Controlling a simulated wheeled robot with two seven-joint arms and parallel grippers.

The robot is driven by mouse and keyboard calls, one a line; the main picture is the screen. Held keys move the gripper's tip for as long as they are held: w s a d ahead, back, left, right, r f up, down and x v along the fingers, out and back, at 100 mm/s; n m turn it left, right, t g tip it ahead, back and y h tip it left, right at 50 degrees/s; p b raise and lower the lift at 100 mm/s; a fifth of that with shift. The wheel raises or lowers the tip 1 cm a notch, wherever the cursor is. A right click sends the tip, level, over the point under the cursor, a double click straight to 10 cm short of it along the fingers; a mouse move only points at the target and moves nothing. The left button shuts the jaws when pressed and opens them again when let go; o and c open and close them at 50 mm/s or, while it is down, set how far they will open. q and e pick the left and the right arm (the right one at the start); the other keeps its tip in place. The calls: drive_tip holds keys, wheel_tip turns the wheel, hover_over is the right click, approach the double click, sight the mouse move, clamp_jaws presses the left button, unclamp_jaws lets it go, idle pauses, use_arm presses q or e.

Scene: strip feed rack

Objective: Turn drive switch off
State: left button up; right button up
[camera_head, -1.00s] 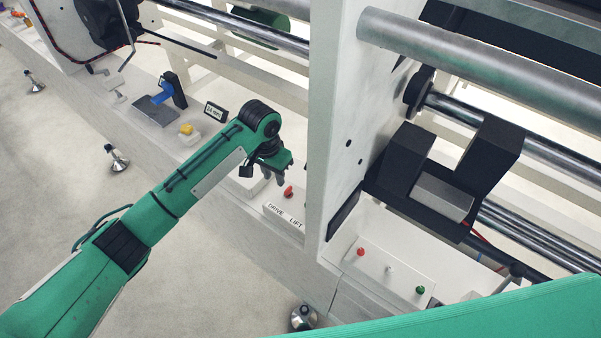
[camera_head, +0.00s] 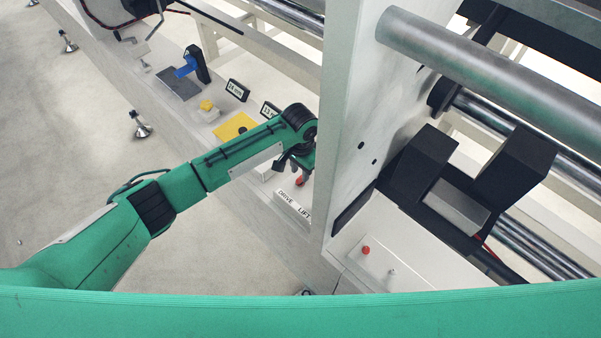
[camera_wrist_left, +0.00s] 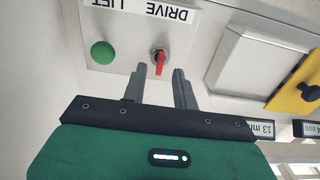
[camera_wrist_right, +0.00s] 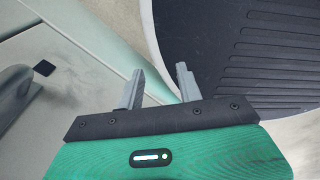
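The drive switch is a small red lever on a metal collar, under the DRIVE label (camera_wrist_left: 180,12) in the left wrist view. The drive switch (camera_wrist_left: 160,62) also shows in the head view (camera_head: 299,181), partly covered by my left gripper. My left gripper (camera_wrist_left: 160,72) is open, with a fingertip on either side of the red lever. I cannot tell whether either finger touches it. In the head view my left gripper (camera_head: 299,168) is just above the panel. My right gripper (camera_wrist_right: 158,70) is open and empty, away from the panel.
A green button (camera_wrist_left: 103,52) sits beside the switch, under LIFT. A yellow plate (camera_head: 234,126) with a black knob and small displays (camera_head: 238,90) stand along the ledge. A tall white side wall (camera_head: 350,120) rises right of my left gripper. Another panel has a red button (camera_head: 366,250).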

sight(300, 180)
use_arm(q)
drive_tip(key=shift+f, duration=1.4)
use_arm(e)
drive_tip(key=shift+d+r, duration=0.15)
drive_tip(key=shift+d, duration=0.25)
use_arm(q)
clamp_jaws()
use_arm(e)
drive_tip(key=shift+a, duration=0.15)
